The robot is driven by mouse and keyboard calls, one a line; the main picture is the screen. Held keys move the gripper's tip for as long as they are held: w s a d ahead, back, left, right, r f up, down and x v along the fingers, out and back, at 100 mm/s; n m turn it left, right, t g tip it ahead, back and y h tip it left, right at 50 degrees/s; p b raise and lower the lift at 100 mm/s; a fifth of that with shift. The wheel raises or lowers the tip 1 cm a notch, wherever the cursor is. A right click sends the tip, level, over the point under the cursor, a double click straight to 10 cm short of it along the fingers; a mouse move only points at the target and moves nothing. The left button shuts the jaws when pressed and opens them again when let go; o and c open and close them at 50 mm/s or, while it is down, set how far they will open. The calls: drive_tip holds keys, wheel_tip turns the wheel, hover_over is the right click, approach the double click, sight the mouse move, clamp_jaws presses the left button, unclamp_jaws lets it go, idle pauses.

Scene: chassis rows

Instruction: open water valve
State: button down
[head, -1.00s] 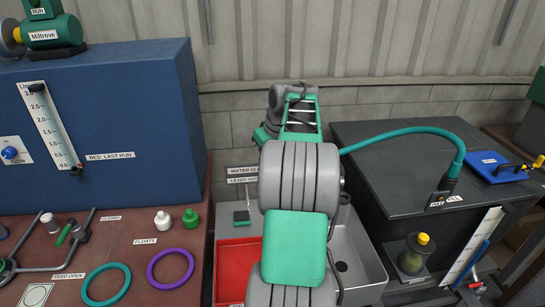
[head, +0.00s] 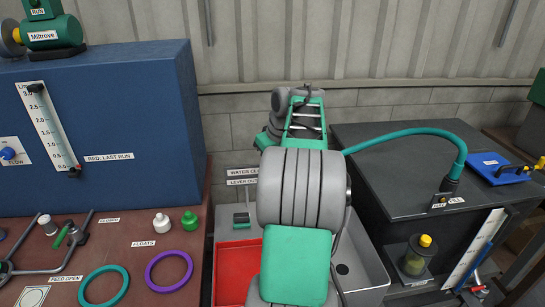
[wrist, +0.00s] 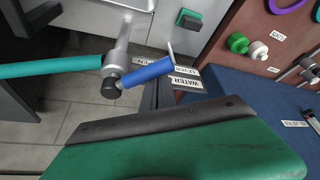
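The water valve shows in the wrist view as a grey metal pipe fitting with a black cap. Its blue lever (wrist: 148,72) sticks out to the right, beside the upside-down WATER and LEVER labels (wrist: 186,84). A teal hose (wrist: 50,66) meets the fitting from the left. In the head view my arm hides the valve, and the label WATER CL… (head: 242,173) is partly covered. My gripper (wrist: 180,140) appears as a large green and black body at the bottom of the wrist view, apart from the lever in the picture. Its fingertips cannot be made out.
A grey sink (head: 362,262) with a red tray (head: 236,272) lies below my arm. A dark cabinet (head: 385,160) with a teal hose stands at right. A blue box (head: 130,120) and a brown bench with rings (head: 168,271) and floats stand at left.

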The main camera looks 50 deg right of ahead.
wheel_tip(320, 180, up, 7)
drive_tip(key=s+p, duration=0.1)
drive_tip(key=p, duration=0.5)
drive_tip(key=shift+a, duration=0.2)
